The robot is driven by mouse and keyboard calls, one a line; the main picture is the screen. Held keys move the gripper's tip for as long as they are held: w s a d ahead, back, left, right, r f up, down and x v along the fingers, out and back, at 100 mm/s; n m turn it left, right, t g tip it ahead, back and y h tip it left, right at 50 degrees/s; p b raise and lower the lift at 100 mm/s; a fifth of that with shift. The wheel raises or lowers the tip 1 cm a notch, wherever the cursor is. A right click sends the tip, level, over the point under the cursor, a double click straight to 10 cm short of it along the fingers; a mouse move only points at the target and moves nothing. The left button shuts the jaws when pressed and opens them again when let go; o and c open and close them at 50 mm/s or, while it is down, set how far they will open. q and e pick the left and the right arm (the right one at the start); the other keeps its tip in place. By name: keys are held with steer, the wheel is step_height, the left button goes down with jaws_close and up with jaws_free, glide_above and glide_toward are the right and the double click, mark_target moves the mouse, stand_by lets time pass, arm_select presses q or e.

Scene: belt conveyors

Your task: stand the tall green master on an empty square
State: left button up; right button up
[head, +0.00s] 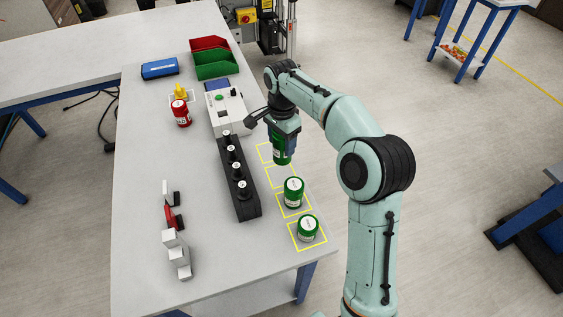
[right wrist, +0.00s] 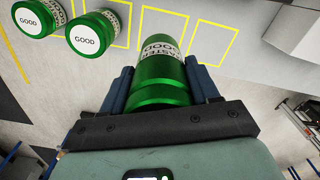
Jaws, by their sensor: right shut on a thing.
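The tall green master (head: 281,157) is gripped by my right gripper (head: 283,143) at the far end of the row of yellow squares. In the right wrist view the master (right wrist: 164,75) sits between both fingers, its label partly readable. In the head view its base shows near the far two squares. Whether it touches the table, I cannot tell. The far square (head: 263,152) and the second square (head: 281,177) hold no standing can. Two shorter green cans stand on the nearer squares, one (head: 293,192) and the nearest one (head: 308,228). My left gripper is not in view.
A black rail with several dark pieces (head: 240,190) lies left of the squares, before a white machine (head: 228,108). A red can (head: 181,113), a blue case (head: 160,69) and green (head: 214,65) and red bins stand farther back. White blocks (head: 175,248) lie front left.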

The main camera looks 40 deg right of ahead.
mark_target(281, 159)
step_height(281, 159, down, 2)
steer(key=shift+w+f, duration=0.1)
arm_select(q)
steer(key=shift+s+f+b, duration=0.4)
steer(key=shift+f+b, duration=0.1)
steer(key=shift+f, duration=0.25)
arm_select(e)
steer(key=shift+f, duration=2.85)
steer(key=shift+f, duration=0.15)
steer(key=o, duration=1.4)
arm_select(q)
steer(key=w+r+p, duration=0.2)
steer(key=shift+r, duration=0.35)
arm_select(e)
step_height(281, 159, up, 12)
steer(key=shift+r, duration=0.15)
